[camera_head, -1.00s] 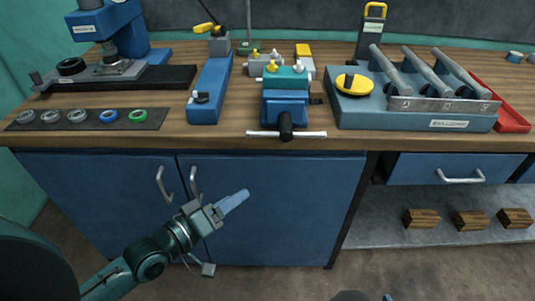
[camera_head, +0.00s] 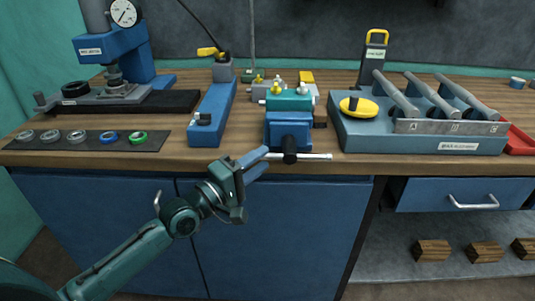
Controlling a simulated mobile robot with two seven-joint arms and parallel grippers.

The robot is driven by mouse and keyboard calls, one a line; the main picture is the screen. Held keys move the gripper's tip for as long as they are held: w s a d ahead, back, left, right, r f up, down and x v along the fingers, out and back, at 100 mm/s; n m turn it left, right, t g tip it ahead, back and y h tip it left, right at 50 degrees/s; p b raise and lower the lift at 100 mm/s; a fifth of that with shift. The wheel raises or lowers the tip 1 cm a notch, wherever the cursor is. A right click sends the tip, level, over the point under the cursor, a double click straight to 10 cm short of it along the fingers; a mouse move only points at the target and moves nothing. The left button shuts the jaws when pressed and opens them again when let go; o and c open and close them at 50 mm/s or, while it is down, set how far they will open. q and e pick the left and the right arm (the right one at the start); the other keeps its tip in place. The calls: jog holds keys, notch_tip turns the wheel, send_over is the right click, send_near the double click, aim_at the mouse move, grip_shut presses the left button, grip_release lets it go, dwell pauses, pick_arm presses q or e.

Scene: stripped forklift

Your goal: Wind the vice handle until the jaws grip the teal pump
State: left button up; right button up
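The blue vice (camera_head: 289,131) stands at the front edge of the bench. The teal pump (camera_head: 289,103), with yellow and white fittings on top, sits at the vice's jaws; I cannot tell whether they touch it. The vice handle (camera_head: 312,157) is a pale horizontal bar through a dark hub (camera_head: 290,148) at the vice's front. My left gripper (camera_head: 266,155) is at the bar's left end, its two fingers looking apart, one above the other. The fingers hide that end, and contact is unclear. My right gripper is out of view.
Left on the bench are a press with a dial (camera_head: 123,12), a mat with several rings (camera_head: 90,141) and a blue yellow-handled tool (camera_head: 212,110). Right are a grey-blue fixture with rods (camera_head: 420,140) and a red tray (camera_head: 521,141). Cabinet doors (camera_head: 290,230) lie below.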

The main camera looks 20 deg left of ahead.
aim_at(264, 158)
pick_arm(q)
jog(key=shift+x, duration=1.55)
grip_shut()
